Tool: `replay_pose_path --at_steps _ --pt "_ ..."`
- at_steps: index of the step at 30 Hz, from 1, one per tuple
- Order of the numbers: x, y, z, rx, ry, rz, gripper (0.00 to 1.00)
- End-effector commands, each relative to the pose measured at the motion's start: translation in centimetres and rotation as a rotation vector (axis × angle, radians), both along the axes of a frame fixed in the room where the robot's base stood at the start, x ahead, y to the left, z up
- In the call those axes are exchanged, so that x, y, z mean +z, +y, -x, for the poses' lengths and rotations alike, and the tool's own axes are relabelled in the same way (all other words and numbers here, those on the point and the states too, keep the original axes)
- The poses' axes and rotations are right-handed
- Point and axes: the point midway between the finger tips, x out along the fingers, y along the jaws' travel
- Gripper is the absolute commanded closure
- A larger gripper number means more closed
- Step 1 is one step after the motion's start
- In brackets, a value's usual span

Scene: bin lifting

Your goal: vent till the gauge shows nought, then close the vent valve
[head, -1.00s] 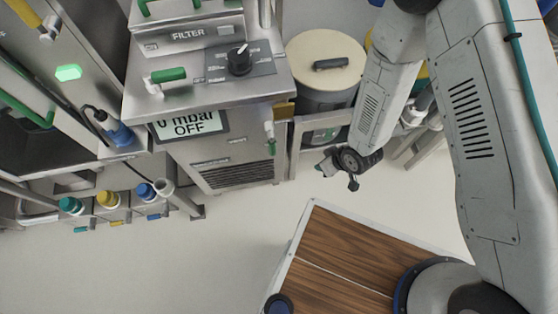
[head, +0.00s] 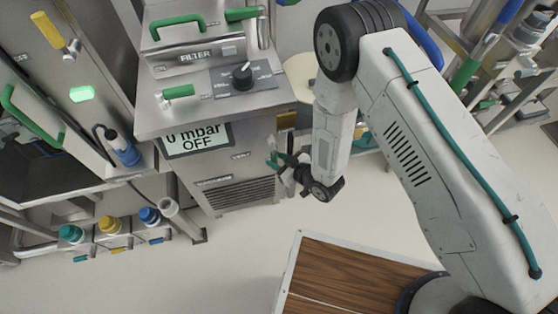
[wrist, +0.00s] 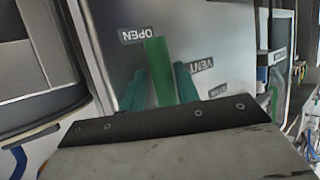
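The gauge display (head: 198,139) on the steel cabinet reads 0 mbar and OFF. My gripper (head: 286,164) is at the cabinet's right front side, close to green parts of the valve.
A dark knob (head: 242,77) and green handles (head: 178,92) are on the cabinet top. Several coloured connectors (head: 110,226) line the low rail at left. My wood-topped base (head: 335,277) is in front. The pale floor (head: 235,262) between base and cabinet is clear.

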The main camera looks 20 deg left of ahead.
Motion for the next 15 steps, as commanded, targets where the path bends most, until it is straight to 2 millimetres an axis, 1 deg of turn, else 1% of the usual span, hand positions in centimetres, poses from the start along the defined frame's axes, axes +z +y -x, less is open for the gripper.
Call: replay_pose_path --at_steps 4,12,14,15 --pt "-0.46 0.91 -0.32 0.002 0.001 0.002 0.69" --pt "-0.49 1.14 -0.32 0.003 0.001 0.002 0.69" --pt "-0.48 1.15 -0.31 0.003 0.001 0.002 0.85" --pt "-0.48 1.14 -0.32 0.003 0.001 0.002 0.96"
